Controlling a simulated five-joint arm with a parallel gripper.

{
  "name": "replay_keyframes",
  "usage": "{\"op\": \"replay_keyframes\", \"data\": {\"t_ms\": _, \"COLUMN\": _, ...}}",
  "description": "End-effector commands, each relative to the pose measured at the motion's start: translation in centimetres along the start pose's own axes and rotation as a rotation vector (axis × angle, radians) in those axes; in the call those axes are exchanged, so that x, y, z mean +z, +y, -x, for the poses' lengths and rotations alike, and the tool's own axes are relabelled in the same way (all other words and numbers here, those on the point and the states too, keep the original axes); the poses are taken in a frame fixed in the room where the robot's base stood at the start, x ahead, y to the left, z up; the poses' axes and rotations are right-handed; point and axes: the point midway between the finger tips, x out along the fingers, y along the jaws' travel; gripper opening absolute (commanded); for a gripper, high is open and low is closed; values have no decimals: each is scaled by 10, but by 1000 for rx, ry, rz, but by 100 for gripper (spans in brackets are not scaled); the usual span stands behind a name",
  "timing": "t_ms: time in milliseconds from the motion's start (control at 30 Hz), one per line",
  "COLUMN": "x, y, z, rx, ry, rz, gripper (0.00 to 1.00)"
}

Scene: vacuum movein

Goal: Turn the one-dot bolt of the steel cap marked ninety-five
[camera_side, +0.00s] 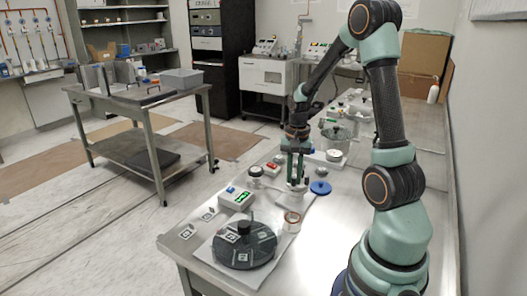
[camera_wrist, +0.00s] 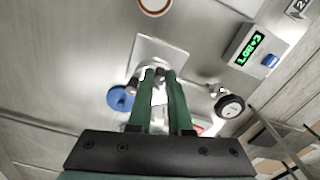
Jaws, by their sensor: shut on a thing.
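My gripper (camera_side: 296,178) points down over a small pale plate on the steel bench, which shows in the wrist view too (camera_wrist: 175,47). In the wrist view its two green fingers (camera_wrist: 160,74) are close together, shut on a small pale metal piece (camera_wrist: 159,96) that they largely hide. I cannot tell whether this is the one-dot bolt. Shiny metal shows beside the fingertips, but no dots or ninety-five marking can be read, so I cannot pick out the steel cap.
A blue disc (camera_side: 320,188) lies right of my gripper. A box with a green display (camera_side: 238,198) and a round gauge (camera_side: 255,171) stand to the left. A copper-coloured ring (camera_side: 292,218) and a dark round plate with markers (camera_side: 222,250) are in front.

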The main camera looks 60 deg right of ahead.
Motion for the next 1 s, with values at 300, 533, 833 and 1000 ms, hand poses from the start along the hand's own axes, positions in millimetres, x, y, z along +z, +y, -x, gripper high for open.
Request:
{"op": "replay_keyframes", "data": {"t_ms": 300, "x": 0, "y": 1, "z": 0, "rx": 0, "ry": 1, "rz": 282, "gripper": 0}}
{"op": "replay_keyframes", "data": {"t_ms": 533, "x": 0, "y": 1, "z": 0, "rx": 0, "ry": 1, "rz": 400, "gripper": 0}}
{"op": "replay_keyframes", "data": {"t_ms": 833, "x": 0, "y": 1, "z": 0, "rx": 0, "ry": 1, "rz": 403, "gripper": 0}}
{"op": "replay_keyframes", "data": {"t_ms": 1000, "x": 0, "y": 1, "z": 0, "rx": 0, "ry": 1, "rz": 403, "gripper": 48}}
